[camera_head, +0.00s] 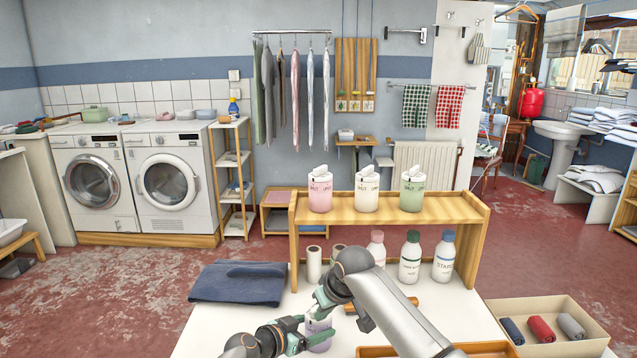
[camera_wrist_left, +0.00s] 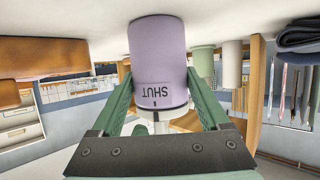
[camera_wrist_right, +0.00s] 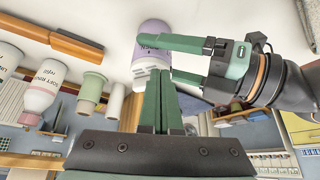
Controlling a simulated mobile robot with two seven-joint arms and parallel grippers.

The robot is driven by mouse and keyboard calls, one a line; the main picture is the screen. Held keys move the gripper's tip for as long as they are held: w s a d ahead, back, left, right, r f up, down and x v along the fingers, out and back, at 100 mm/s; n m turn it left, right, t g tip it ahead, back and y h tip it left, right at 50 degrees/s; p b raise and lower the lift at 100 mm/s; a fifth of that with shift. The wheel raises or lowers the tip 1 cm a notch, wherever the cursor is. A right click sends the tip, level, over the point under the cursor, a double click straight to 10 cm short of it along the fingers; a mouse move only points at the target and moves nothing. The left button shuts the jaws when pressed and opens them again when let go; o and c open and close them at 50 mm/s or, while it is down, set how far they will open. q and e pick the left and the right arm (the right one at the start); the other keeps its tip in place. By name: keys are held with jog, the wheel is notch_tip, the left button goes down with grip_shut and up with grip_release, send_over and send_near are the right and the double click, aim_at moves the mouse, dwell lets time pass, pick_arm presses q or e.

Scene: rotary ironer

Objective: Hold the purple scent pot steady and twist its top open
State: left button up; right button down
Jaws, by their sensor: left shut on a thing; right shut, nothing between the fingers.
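The purple scent pot (camera_head: 319,334) stands on the white table at the front of the head view, partly hidden by my grippers. It fills the middle of the left wrist view (camera_wrist_left: 157,60), with the word SHUT on its side and a white top (camera_wrist_left: 147,114). My left gripper (camera_head: 307,335) is shut around the pot's body, one finger on each side. My right gripper (camera_head: 319,305) is shut and empty beside the pot's top. In the right wrist view its closed fingertips (camera_wrist_right: 160,74) are close to the top; I cannot tell if they touch it.
A wooden shelf (camera_head: 390,214) behind carries a pink, a white and a green pot, with bottles below. A folded dark blue cloth (camera_head: 238,283) lies to the left. A box of rolled cloths (camera_head: 551,318) and an orange tray (camera_head: 485,348) are at the right.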

jog(key=shift+d, duration=0.2)
jog(key=shift+w+d, duration=0.4)
jog(key=shift+d, duration=0.3)
jog(key=shift+w+d, duration=0.2)
jog(key=shift+w, duration=0.05)
jog(key=shift+d, duration=0.1)
dwell(0.3)
jog(key=shift+s+d, duration=0.2)
jog(key=shift+s, duration=0.05)
jog(key=shift+r, duration=3)
